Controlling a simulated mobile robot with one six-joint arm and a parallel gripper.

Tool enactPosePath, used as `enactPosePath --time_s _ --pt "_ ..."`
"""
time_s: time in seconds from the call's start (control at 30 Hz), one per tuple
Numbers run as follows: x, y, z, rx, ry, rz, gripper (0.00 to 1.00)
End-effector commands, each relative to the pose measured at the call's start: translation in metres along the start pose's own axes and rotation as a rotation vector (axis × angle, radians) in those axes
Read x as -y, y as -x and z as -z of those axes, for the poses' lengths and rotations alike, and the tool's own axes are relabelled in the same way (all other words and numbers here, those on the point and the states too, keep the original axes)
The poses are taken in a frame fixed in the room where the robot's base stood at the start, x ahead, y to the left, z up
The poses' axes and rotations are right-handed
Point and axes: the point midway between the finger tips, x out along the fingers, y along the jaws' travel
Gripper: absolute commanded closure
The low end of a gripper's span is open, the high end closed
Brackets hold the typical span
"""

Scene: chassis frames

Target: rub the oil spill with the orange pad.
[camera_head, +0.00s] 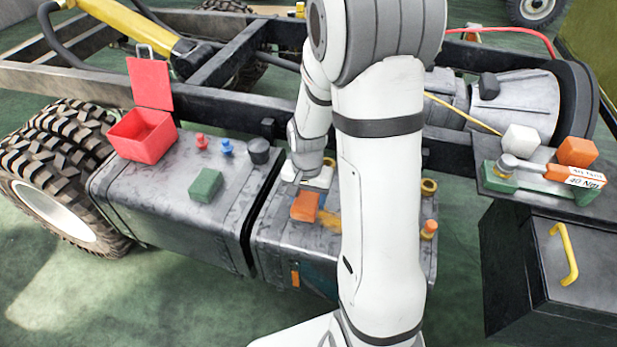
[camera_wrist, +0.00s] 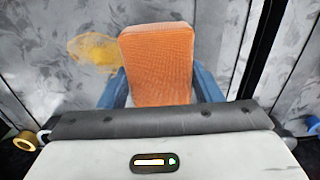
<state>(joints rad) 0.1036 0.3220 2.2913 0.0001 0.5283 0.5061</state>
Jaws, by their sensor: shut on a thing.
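The orange pad (camera_head: 304,206) is held at my gripper (camera_head: 310,190), over the right-hand grey metal tank top (camera_head: 275,215). In the wrist view the pad (camera_wrist: 157,60) stands between the two blue fingers of my gripper (camera_wrist: 157,88), which are shut on its sides. The oil spill is a yellow-amber patch (camera_wrist: 95,50) on the grey metal, just left of the pad in the wrist view. In the head view part of the spill (camera_head: 329,221) shows right of the pad, partly hidden by my arm. I cannot tell whether the pad touches the surface.
An open red box (camera_head: 143,137), a green block (camera_head: 206,185), red and blue small parts and a black cup (camera_head: 258,151) stand on the left tank. Brass rings and an orange-topped part (camera_head: 429,229) stand right of my arm. A wrench (camera_head: 547,172) lies on the right shelf.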

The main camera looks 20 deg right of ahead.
Motion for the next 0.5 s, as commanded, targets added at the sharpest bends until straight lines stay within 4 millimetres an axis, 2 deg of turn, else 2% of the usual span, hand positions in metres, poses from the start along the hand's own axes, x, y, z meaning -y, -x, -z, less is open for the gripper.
enactPosePath --time_s 0.03,0.5 --pt "-0.001 0.009 0.001 0.0 -0.002 0.0 0.63" --pt "-0.002 0.05 0.002 -0.001 -0.006 0.0 0.63"
